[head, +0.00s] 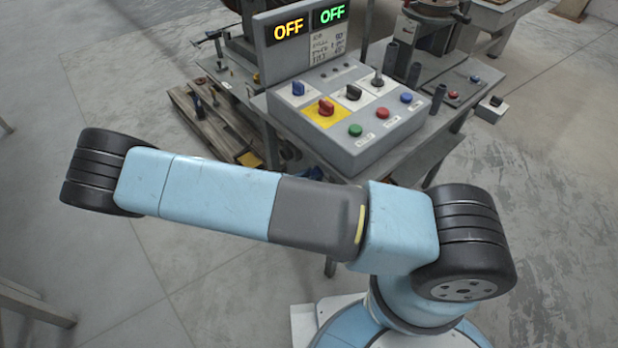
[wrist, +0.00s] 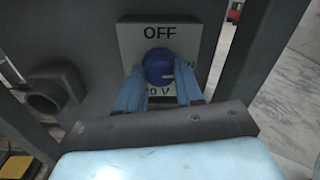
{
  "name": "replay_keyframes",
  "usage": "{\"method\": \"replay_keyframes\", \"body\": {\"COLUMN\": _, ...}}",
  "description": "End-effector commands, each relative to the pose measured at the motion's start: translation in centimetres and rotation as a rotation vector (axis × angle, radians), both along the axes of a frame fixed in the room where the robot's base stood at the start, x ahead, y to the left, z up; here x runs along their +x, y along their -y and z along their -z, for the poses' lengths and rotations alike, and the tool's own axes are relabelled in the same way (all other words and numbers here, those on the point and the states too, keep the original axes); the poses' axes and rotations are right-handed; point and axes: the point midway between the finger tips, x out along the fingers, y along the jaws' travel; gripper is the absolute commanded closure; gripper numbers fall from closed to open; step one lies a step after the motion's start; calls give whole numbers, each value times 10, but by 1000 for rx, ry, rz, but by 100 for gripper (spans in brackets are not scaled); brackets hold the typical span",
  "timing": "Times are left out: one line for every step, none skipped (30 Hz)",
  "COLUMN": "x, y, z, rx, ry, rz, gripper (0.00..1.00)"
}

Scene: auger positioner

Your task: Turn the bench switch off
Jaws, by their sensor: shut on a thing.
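The bench switch is a round blue knob (wrist: 158,66) on a pale label plate (wrist: 132,44) in the wrist view. The plate reads OFF above the knob, and part of an ON mark shows at its right. Lettering ending in "0 V" shows below, partly covered. The blue fingers of my gripper (wrist: 160,80) stand at the left and right of the knob and are shut on it. Which way the knob points cannot be made out. In the head view I cannot make out the switch or my gripper clearly.
A grey control console (head: 352,128) with coloured knobs and buttons stands on the bench. Its display (head: 300,32) reads OFF in orange and OFF in green. A dark round fitting (wrist: 48,94) is left of the plate. A wooden pallet (head: 215,122) lies left of the bench.

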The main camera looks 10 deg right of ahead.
Motion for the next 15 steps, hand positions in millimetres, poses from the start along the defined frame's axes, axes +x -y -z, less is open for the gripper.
{"method": "replay_keyframes", "body": {"x": 0, "y": 0, "z": 0, "rx": -8, "ry": -16, "rz": 1, "gripper": 95}}
{"method": "replay_keyframes", "body": {"x": 0, "y": 0, "z": 0, "rx": -15, "ry": -28, "rz": 1, "gripper": 95}}
{"method": "replay_keyframes", "body": {"x": 0, "y": 0, "z": 0, "rx": -29, "ry": -46, "rz": 1, "gripper": 95}}
{"method": "replay_keyframes", "body": {"x": 0, "y": 0, "z": 0, "rx": -39, "ry": -60, "rz": 2, "gripper": 95}}
{"method": "replay_keyframes", "body": {"x": 0, "y": 0, "z": 0, "rx": -50, "ry": -77, "rz": 1, "gripper": 95}}
{"method": "replay_keyframes", "body": {"x": 0, "y": 0, "z": 1, "rx": -65, "ry": -101, "rz": 1, "gripper": 95}}
{"method": "replay_keyframes", "body": {"x": 0, "y": 0, "z": 1, "rx": -78, "ry": -121, "rz": 2, "gripper": 95}}
{"method": "replay_keyframes", "body": {"x": 0, "y": 0, "z": 0, "rx": -92, "ry": -141, "rz": 2, "gripper": 95}}
{"method": "replay_keyframes", "body": {"x": 0, "y": 0, "z": 1, "rx": -111, "ry": -170, "rz": 2, "gripper": 95}}
{"method": "replay_keyframes", "body": {"x": 0, "y": 0, "z": 1, "rx": -126, "ry": -193, "rz": 1, "gripper": 95}}
{"method": "replay_keyframes", "body": {"x": 0, "y": 0, "z": 0, "rx": -141, "ry": -215, "rz": 2, "gripper": 95}}
{"method": "replay_keyframes", "body": {"x": 0, "y": 0, "z": 1, "rx": -162, "ry": -247, "rz": 1, "gripper": 95}}
{"method": "replay_keyframes", "body": {"x": 0, "y": -1, "z": 1, "rx": -179, "ry": -270, "rz": 1, "gripper": 95}}
{"method": "replay_keyframes", "body": {"x": 0, "y": 0, "z": 1, "rx": -195, "ry": -294, "rz": 1, "gripper": 95}}
{"method": "replay_keyframes", "body": {"x": 0, "y": 0, "z": 1, "rx": -216, "ry": -326, "rz": 1, "gripper": 95}}
